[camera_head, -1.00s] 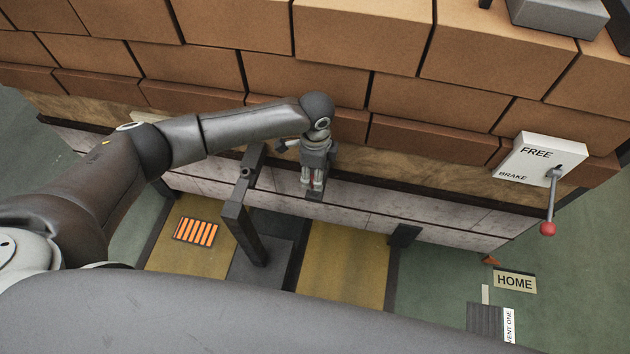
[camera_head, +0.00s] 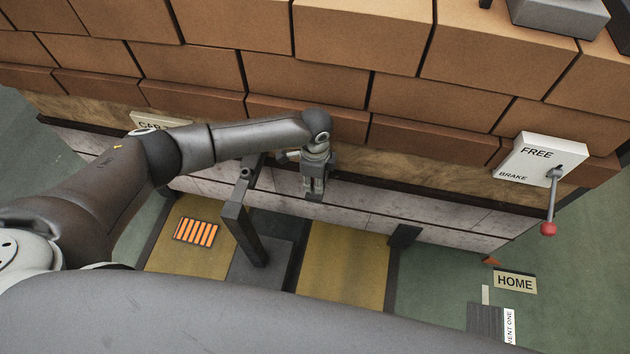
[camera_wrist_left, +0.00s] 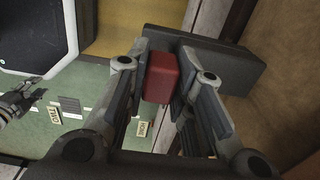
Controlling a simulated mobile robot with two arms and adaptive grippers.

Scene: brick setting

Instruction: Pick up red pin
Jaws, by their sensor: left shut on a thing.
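The red pin (camera_wrist_left: 161,78) is a small red block with rounded edges, seen in the left wrist view. My left gripper (camera_wrist_left: 160,82) is shut on it, with one finger pad on each side. A dark grey block (camera_wrist_left: 225,65) lies right behind the pin; I cannot tell whether the pin still touches it. In the head view my left gripper (camera_head: 314,188) points down in front of the pale lower wall, and the pin is hidden by the fingers. What looks like my right gripper (camera_wrist_left: 16,100) shows small at the left edge of the wrist view.
A dark post with an arm (camera_head: 240,215) stands close left of my left gripper. The brick wall (camera_head: 300,75) rises behind it. A white FREE/BRAKE box (camera_head: 537,160) with a red-knobbed lever (camera_head: 550,205) is at the right. A HOME sign (camera_head: 515,282) lies on the green floor.

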